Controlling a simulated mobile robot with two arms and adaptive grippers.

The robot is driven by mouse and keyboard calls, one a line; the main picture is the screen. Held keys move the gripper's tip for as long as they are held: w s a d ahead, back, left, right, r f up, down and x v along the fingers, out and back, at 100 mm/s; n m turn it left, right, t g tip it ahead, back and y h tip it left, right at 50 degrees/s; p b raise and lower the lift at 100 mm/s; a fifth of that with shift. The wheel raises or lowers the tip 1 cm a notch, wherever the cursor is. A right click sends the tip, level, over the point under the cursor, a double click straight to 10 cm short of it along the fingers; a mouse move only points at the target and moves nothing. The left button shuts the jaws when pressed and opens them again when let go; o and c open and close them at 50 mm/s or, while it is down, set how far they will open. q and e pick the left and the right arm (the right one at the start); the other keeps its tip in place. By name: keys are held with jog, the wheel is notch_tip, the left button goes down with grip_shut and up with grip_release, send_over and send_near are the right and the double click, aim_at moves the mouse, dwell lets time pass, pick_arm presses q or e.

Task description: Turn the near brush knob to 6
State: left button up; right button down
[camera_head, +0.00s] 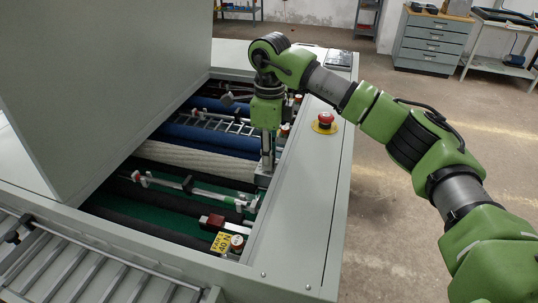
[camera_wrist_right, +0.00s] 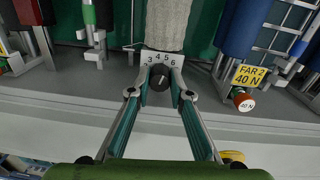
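My right gripper (camera_head: 266,170) reaches straight down at the right end of the pale brush roller (camera_head: 195,160). In the right wrist view, its fingers (camera_wrist_right: 160,76) stand on both sides of a dark round knob (camera_wrist_right: 160,80) and appear closed on it. A white dial plate (camera_wrist_right: 161,58) with the numbers 3, 4, 5 and 6 lies just behind the knob, at the end of the pale roller (camera_wrist_right: 167,22). The knob's pointer cannot be made out. In the head view, the gripper hides the knob. My left gripper is not in view.
A red emergency stop (camera_head: 325,119) sits on the machine's right side panel. A yellow label (camera_head: 222,242) and a capped knob (camera_head: 237,242) are at the near end. The wrist view shows a "FAR 2 40 N" label (camera_wrist_right: 249,75) beside a red-capped knob (camera_wrist_right: 243,100).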

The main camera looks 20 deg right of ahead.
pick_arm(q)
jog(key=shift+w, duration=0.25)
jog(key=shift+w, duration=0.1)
pick_arm(e)
jog(key=shift+m, duration=0.4)
pick_arm(q)
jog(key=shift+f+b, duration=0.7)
jog(key=shift+b, duration=0.1)
pick_arm(e)
jog(key=shift+m, duration=2.5)
jog(key=c, duration=1.8)
grip_release()
jog(key=shift+c, duration=0.2)
